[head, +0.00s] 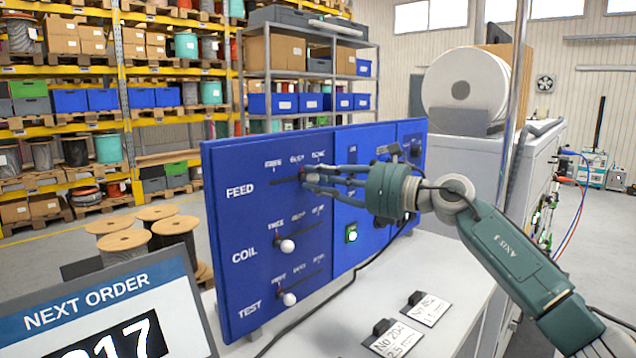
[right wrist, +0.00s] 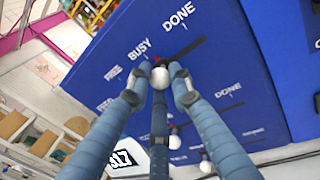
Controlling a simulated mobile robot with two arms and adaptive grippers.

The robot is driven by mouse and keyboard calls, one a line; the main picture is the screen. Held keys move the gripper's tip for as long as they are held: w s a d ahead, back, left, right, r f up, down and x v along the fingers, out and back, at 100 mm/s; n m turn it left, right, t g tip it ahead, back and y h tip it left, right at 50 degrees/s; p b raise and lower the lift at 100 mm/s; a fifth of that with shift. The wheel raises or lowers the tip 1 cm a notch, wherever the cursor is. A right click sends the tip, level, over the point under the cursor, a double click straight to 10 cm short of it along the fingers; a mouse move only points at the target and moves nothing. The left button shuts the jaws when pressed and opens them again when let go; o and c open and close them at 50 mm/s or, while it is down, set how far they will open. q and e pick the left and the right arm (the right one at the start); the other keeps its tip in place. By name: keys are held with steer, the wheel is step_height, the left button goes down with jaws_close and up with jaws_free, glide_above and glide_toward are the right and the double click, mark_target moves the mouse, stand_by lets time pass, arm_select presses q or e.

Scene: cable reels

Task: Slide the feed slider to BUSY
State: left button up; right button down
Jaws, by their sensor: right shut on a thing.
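The blue control panel (head: 235,215) stands on a light bench, with rows marked FEED, COIL and TEST. In the right wrist view, the white knob of the feed slider (right wrist: 160,77) sits between the fingertips of my right gripper (right wrist: 162,84). In the head view, the fingers of my right gripper (head: 308,178) close around that knob at about the BUSY mark and largely hide it. The exact alignment is hard to tell. The coil slider's white knob (head: 287,246) and the test slider's white knob (head: 289,299) are at or near the left ends of their slots. My left gripper is out of view.
A green-lit button (head: 351,233) is on the panel's right section. A black cable (head: 335,292) and label cards (head: 395,338) lie on the bench. A NEXT ORDER screen (head: 110,310) stands front left. A large white reel (head: 465,85) is behind on the right.

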steer(key=shift+s+a+r, duration=0.15)
steer(key=shift+s+a, duration=0.2)
steer(key=shift+s, duration=0.05)
steer(key=c, duration=1.6)
jaws_free()
steer(key=shift+s+a+r, duration=0.1)
steer(key=shift+s+a, duration=0.1)
steer(key=shift+c, duration=0.2)
steer(key=shift+o, duration=0.5)
steer(key=shift+w+d, duration=0.1)
steer(key=shift+d, duration=0.1)
steer(key=shift+w+d+f, duration=0.15)
steer(key=shift+f, duration=0.05)
steer(key=shift+d, duration=0.15)
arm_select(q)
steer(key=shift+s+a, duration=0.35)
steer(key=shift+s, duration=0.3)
arm_select(e)
steer(key=v, duration=1.1)
steer(key=shift+s+d, duration=0.2)
steer(key=shift+s, duration=0.15)
